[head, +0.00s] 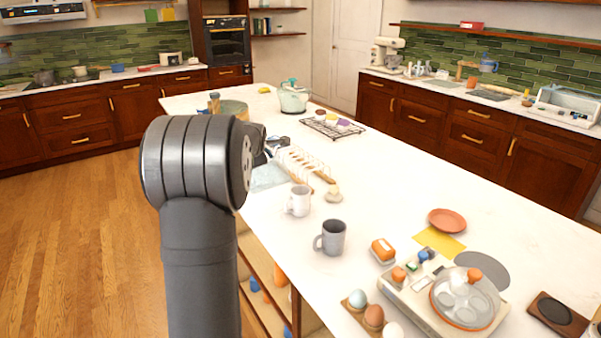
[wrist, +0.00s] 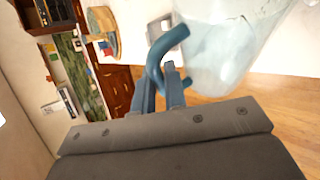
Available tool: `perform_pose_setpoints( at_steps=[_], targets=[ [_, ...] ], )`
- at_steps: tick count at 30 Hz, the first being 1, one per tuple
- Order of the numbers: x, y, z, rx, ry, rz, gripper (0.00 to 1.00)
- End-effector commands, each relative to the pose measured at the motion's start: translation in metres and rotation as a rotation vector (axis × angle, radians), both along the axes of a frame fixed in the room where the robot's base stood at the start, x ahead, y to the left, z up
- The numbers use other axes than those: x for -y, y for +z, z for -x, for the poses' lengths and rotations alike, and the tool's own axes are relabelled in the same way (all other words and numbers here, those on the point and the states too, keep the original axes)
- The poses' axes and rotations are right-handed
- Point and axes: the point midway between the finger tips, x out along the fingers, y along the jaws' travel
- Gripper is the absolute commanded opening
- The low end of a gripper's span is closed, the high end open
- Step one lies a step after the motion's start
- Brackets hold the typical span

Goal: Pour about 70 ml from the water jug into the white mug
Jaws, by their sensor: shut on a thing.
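The white mug (head: 299,201) stands upright on the island counter in the head view, near its left edge. A grey mug (head: 331,238) stands just nearer to the camera. In the wrist view, my gripper (wrist: 166,76) is shut on the blue handle (wrist: 157,62) of the clear water jug (wrist: 228,50). The jug's body fills the upper right of that view and is cut off by its edge. I cannot tell its water level. In the head view my arm hides most of the gripper and jug, left of and beyond the white mug.
A wooden-based rack (head: 303,168) stands just behind the white mug, with a small pale object (head: 333,194) to the mug's right. The counter's middle right is clear.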

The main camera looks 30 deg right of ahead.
Motion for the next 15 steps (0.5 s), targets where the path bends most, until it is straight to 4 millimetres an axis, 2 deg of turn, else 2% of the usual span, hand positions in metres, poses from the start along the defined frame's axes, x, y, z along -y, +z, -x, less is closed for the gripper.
perform_pose_setpoints(
  at_steps=[15],
  targets=[
    [-0.015,-0.022,-0.010,-0.101,0.008,0.111,0.00]
  ],
)
